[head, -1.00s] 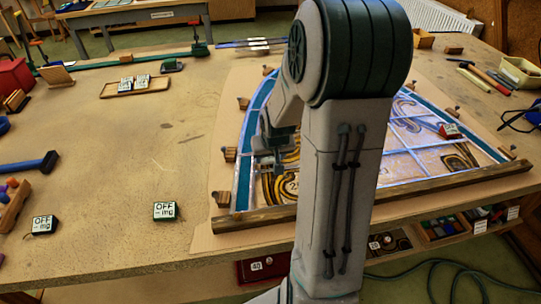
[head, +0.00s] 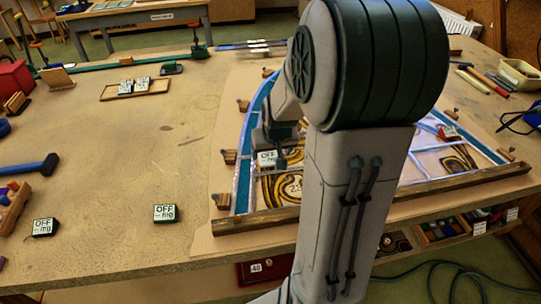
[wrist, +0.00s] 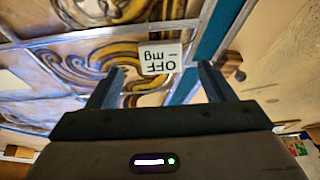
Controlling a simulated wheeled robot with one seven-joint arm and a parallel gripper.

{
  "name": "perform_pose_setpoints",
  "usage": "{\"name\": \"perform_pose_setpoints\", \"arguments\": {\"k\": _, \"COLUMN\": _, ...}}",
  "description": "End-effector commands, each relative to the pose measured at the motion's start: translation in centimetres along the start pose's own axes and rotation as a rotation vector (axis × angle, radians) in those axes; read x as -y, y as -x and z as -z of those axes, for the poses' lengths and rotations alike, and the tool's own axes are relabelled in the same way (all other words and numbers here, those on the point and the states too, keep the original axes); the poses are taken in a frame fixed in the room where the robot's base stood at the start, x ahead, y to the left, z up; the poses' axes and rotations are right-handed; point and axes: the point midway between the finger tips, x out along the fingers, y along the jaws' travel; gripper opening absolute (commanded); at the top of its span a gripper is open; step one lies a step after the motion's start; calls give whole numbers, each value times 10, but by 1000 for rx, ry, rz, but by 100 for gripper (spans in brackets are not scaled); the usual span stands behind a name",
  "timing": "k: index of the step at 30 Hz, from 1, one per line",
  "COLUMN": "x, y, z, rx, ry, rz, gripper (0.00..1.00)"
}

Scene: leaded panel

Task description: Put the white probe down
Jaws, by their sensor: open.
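The white probe (head: 267,158), a small block whose face reads "OFF – mg", sits over the left part of the leaded panel (head: 285,189). In the wrist view the white probe (wrist: 160,57) shows upside down, just beyond and between my fingertips, near a lead line and the blue border strip. It appears to rest on the panel; its underside is hidden. My gripper (wrist: 161,82) is open, with a finger to either side and nothing gripped. In the head view my arm hides much of the panel's middle.
Other blocks reading "OFF – mg" stand on the table: one dark block (head: 165,213), another (head: 44,227) at left, and a pair on a wooden tray (head: 150,91). A wooden bar (head: 255,222) edges the panel's front.

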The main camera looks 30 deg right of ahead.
Motion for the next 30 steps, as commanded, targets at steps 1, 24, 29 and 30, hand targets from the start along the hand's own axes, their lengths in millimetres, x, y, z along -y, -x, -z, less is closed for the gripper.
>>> {"name": "perform_pose_setpoints", "arguments": {"k": 1, "x": 0, "y": 11, "z": 1, "rx": -4, "ry": -1, "rz": -1, "gripper": 75}}
{"name": "perform_pose_setpoints", "arguments": {"k": 24, "x": 44, "y": 106, "z": -42, "rx": 36, "ry": 102, "rz": 13, "gripper": 75}}
{"name": "perform_pose_setpoints", "arguments": {"k": 29, "x": 70, "y": 138, "z": -88, "rx": 71, "ry": 183, "rz": 35, "gripper": 75}}
{"name": "perform_pose_setpoints", "arguments": {"k": 30, "x": 74, "y": 144, "z": -99, "rx": 79, "ry": 198, "rz": 42, "gripper": 75}}
